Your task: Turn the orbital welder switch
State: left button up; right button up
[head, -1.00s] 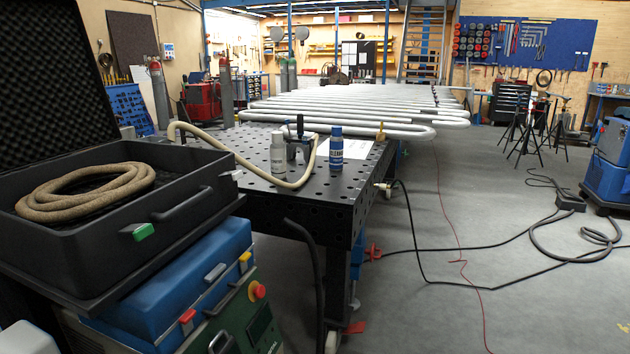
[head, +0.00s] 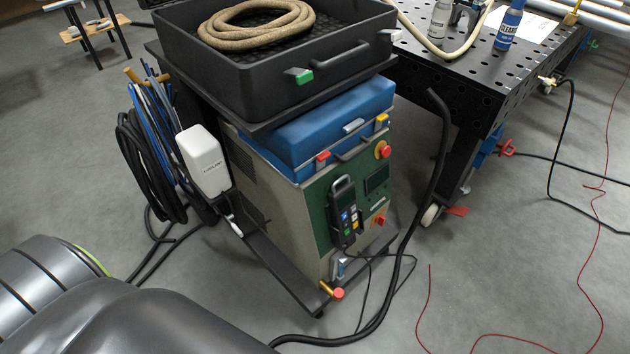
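The orbital welder (head: 285,205) is a grey cabinet with a green front panel, standing on a dark wheeled base in the middle of the head view. I cannot tell which way either knob is turned. Neither of my grippers shows; a dark grey arm link of mine fills the lower left corner.
A blue case (head: 325,125) and an open black case (head: 270,75) with a coiled hose (head: 255,25) sit on top of the welder. Black cables (head: 385,310) lie on the floor in front. A perforated black table (head: 460,70) stands at the right.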

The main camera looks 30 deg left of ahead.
aim_at(380, 219)
jog(key=i+l, duration=0.1)
jog(key=l, duration=0.3)
jog(key=i+l, duration=0.15)
jog(key=l, duration=0.25)
jog(key=i+l, duration=0.1)
jog(key=l, duration=0.3)
jog(key=i+l, duration=0.1)
jog(key=l, duration=0.3)
jog(key=i+l+u, duration=0.1)
jog(key=l, duration=0.3)
